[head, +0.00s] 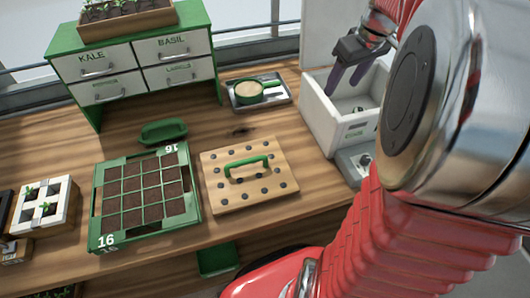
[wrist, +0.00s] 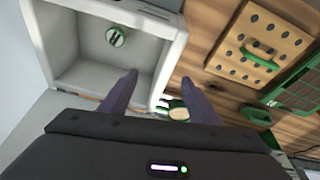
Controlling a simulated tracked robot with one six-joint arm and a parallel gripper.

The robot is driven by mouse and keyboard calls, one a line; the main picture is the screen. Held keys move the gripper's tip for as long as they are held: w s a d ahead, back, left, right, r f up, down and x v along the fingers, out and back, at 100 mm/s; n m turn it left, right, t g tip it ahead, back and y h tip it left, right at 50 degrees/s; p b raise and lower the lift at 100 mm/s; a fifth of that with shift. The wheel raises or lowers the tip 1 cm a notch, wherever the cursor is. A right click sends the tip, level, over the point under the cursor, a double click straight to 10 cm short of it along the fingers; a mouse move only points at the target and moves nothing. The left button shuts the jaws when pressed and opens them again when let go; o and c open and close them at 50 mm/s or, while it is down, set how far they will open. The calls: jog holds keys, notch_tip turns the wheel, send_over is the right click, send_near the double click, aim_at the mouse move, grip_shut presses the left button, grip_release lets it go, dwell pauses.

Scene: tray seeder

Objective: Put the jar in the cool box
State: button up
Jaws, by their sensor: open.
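The cool box (head: 318,118) is an open white box at the back right of the bench in the head view. It also fills the upper left of the wrist view (wrist: 172,32). The jar (wrist: 117,36), seen from above as a round green top with a dark and white mark, is inside the box, near one wall. In the head view only a small green patch shows inside the box. My gripper (head: 348,84) is open and empty, above the box's left part. In the wrist view its two fingers (wrist: 158,82) are apart, clear of the jar.
A small tray with a green scoop (head: 258,92) lies left of the box. A wooden plate with a green handle (head: 213,190), a green seed tray (head: 100,208) and a labelled drawer unit (head: 125,68) stand further left. A grey device (head: 352,162) sits before the box.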

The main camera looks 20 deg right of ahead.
jog(key=s+a, duration=0.4)
jog(key=a, duration=0.5)
jog(key=s+a+f+t, duration=0.1)
jog(key=s+a, duration=0.3)
jog(key=a, duration=0.5)
jog(key=s+a+f+t, duration=0.1)
jog(key=s+a, duration=0.3)
jog(key=a, duration=0.5)
jog(key=shift+a+m, duration=0.25)
jog(key=shift+m, duration=0.15)
jog(key=shift+d, duration=0.1)
